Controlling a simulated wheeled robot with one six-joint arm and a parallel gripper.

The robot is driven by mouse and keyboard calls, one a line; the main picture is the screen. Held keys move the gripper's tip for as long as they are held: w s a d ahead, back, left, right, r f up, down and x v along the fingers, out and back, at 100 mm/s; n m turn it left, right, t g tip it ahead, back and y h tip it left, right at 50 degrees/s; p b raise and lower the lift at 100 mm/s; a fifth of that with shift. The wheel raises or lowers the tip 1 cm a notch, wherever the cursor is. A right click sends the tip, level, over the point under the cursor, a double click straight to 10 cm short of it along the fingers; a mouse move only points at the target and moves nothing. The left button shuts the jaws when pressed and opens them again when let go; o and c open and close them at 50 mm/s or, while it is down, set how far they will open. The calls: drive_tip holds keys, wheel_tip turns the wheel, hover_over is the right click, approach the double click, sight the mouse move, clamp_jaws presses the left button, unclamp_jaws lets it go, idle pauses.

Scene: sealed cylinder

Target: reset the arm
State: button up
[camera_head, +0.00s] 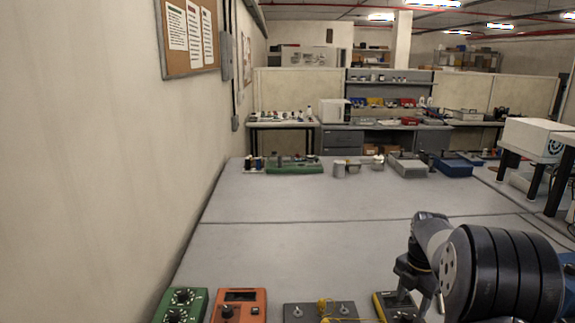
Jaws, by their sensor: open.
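My arm reaches in from the lower right, with a thick black ribbed joint and a grey link bending down to the left. My gripper (408,296) is at the end of it, small and dark, pointing down close to the table's near edge. It appears open, and I see nothing held in it. It is over or beside a yellow-edged device (381,307); the gripper partly hides this device, and I cannot tell whether they touch.
A green box with dials (181,305), an orange meter (238,306) and a grey plate with yellow leads (320,311) line the near edge. The grey tabletop (300,245) is clear in the middle. Equipment, including a green board (294,166) and blue tray (455,168), stands along the back.

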sight(408, 315)
wheel_tip(408, 315, down, 4)
drive_tip(key=shift+r, duration=0.15)
drive_tip(key=shift+f+m, duration=0.3)
drive_tip(key=m, duration=1.1)
drive_tip(key=shift+m, duration=0.3)
drive_tip(key=m, duration=0.5)
drive_tip(key=shift+b, duration=0.4)
drive_tip(key=m, duration=0.6)
drive_tip(key=shift+b, duration=0.35)
drive_tip(key=shift+r, duration=0.1)
